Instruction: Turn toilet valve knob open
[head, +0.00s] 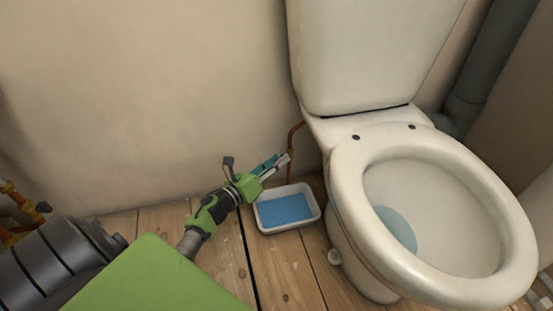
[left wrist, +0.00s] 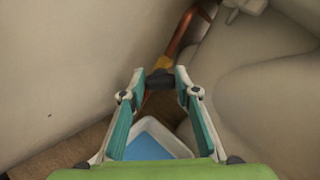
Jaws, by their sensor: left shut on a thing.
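The toilet valve knob (left wrist: 160,80) is a small dark piece with a yellow fitting behind it. It sits on a copper pipe (left wrist: 179,38) beside the toilet. My right gripper does not show.
The white toilet (head: 350,130) stands close to the right of the gripper. A white tray (head: 265,229) of blue water lies on the wooden floor (head: 290,262) below it. The beige wall (head: 150,90) is close behind. Pipes with a valve (head: 22,205) are at the far left.

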